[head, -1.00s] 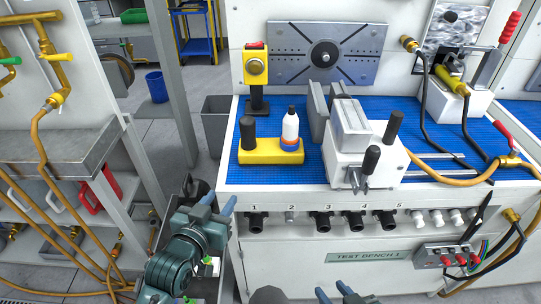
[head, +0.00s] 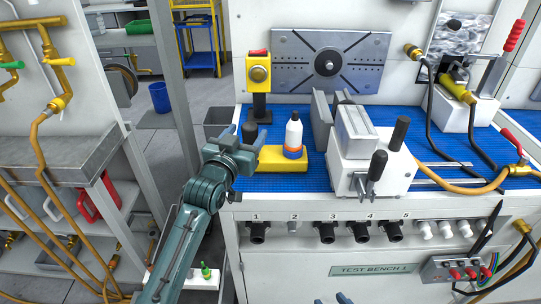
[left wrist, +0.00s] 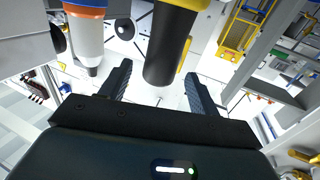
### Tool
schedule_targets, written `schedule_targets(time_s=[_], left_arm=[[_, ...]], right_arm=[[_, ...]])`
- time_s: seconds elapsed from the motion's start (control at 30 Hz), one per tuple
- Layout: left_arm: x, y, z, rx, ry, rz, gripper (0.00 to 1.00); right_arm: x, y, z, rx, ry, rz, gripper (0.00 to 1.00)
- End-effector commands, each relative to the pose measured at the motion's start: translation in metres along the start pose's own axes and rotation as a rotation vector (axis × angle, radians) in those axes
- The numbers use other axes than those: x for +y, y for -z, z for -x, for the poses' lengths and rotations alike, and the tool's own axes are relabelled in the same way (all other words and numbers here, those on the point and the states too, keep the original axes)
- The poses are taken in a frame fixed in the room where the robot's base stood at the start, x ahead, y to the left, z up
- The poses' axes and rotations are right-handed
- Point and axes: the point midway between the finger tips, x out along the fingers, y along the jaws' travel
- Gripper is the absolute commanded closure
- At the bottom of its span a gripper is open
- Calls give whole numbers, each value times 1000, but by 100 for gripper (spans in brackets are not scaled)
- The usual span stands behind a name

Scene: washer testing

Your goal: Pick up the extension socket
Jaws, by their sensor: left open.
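The extension socket, which I take to be the black cylinder (head: 249,132), stands upright at the left end of a yellow holder (head: 280,159) on the blue-topped bench. My left gripper (head: 247,134) is open at the socket, with one blue fingertip on each side. In the left wrist view the black cylinder (left wrist: 170,45) reaches between the open fingers (left wrist: 158,88), with gaps on both sides. The socket's lower part is hidden by the gripper in the head view. My right gripper (head: 331,300) shows only its two parted fingertips at the bottom edge.
A white bottle with an orange and blue base (head: 294,136) stands close right of the socket. A yellow box with a red top (head: 258,72) stands behind. A white vise-like fixture (head: 365,160) is to the right. Bench ports (head: 258,232) line the front.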

Motion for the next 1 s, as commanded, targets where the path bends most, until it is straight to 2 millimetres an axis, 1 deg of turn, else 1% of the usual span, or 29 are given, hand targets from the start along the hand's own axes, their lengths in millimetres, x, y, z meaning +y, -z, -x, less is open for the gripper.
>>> schedule_targets(time_s=[0.2, 0.3, 0.43, 0.67, 1.0], left_arm=[[1, -6, -29, 0, 0, 0, 38], [1, -5, -40, 2, 0, 0, 38], [1, -6, -47, 1, 0, 0, 38], [1, -6, -48, 1, 0, 0, 38], [1, -6, -47, 1, 0, 0, 66]], right_arm=[[0, -1, 0, -3, -1, 0, 64], [1, -2, 0, -3, -1, 0, 64], [1, -2, 0, -3, -1, -1, 64], [1, -2, 0, -3, -2, -1, 64], [1, -2, 0, -2, -2, -1, 64]])
